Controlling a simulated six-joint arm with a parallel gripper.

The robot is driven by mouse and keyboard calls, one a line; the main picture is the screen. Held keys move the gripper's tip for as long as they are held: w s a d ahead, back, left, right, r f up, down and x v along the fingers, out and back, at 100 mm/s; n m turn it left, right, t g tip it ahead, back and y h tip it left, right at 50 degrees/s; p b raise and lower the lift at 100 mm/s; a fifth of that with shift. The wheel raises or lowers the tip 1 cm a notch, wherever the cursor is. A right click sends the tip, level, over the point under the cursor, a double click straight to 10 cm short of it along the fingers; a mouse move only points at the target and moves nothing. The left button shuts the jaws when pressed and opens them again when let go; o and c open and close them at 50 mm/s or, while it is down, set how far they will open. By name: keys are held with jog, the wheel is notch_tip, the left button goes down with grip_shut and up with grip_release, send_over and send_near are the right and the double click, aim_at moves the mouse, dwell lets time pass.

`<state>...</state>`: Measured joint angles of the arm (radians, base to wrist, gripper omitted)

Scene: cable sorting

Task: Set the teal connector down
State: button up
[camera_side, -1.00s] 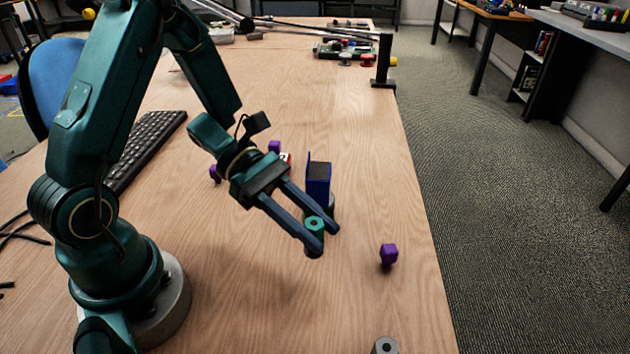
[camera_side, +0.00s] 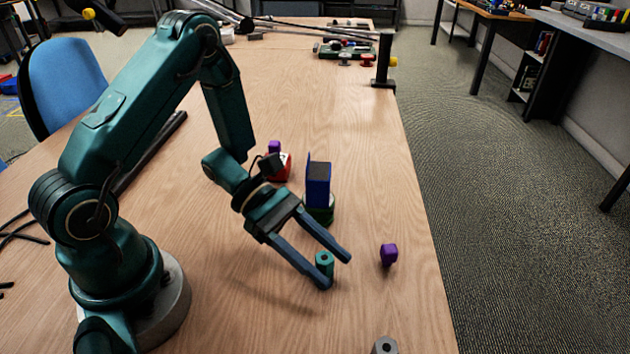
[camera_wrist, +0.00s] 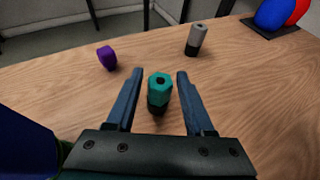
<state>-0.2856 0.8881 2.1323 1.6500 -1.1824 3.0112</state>
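The teal connector (camera_side: 325,261) stands upright on the wooden table, with a hexagonal top and a hole in it. In the wrist view the teal connector (camera_wrist: 160,88) has a dark lower part and shows a gap on each side. My gripper (camera_side: 334,271) is open, with one finger on either side of the connector. In the wrist view my gripper's fingertips (camera_wrist: 158,75) also stand apart from it.
A purple piece (camera_side: 388,255) lies right of the gripper. A grey connector (camera_side: 384,346) stands at the front edge. A blue block (camera_side: 318,187) on a green round base and a red item (camera_side: 284,168) are behind. Another purple piece (camera_side: 274,147) is farther back.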

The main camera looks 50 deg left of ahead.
dwell(0.3)
jog(key=v, duration=1.2)
jog(key=shift+d, duration=0.1)
